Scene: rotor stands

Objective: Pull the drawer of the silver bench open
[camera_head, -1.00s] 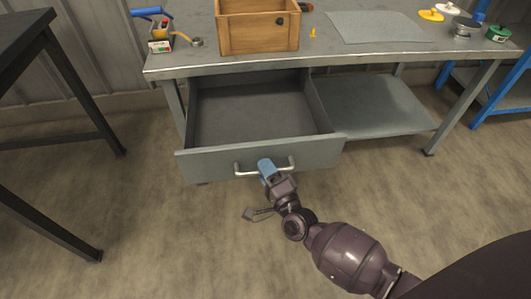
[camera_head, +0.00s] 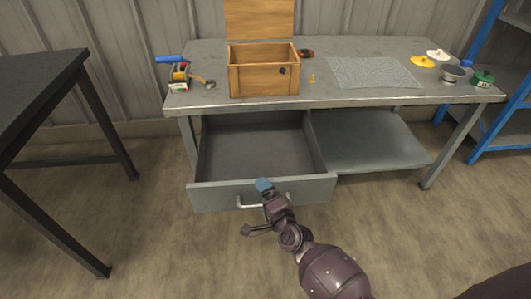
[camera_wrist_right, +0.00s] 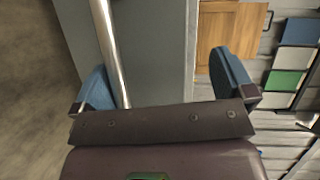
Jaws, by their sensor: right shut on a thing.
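The silver bench (camera_head: 330,100) stands in the middle of the head view. Its grey drawer (camera_head: 225,195) is pulled well out, and its empty inside (camera_head: 255,145) shows. A metal bar handle (camera_head: 247,206) is on the drawer front. My right gripper (camera_head: 266,187) is at the handle, shut on it; the dark wrist hides part of the bar. In the right wrist view, the bar (camera_wrist_right: 108,45) runs between the blue fingers, close to the left one. The grey drawer front (camera_wrist_right: 165,50) lies behind it. My left gripper is not in view.
An open wooden box (camera_head: 262,80) and a grey mat (camera_head: 375,73) are on the bench top. Yellow (camera_head: 423,62) and green (camera_head: 482,78) items sit at its right end. A dark table (camera_head: 40,80) stands left, a blue rack (camera_head: 490,60) right. The floor in front is clear.

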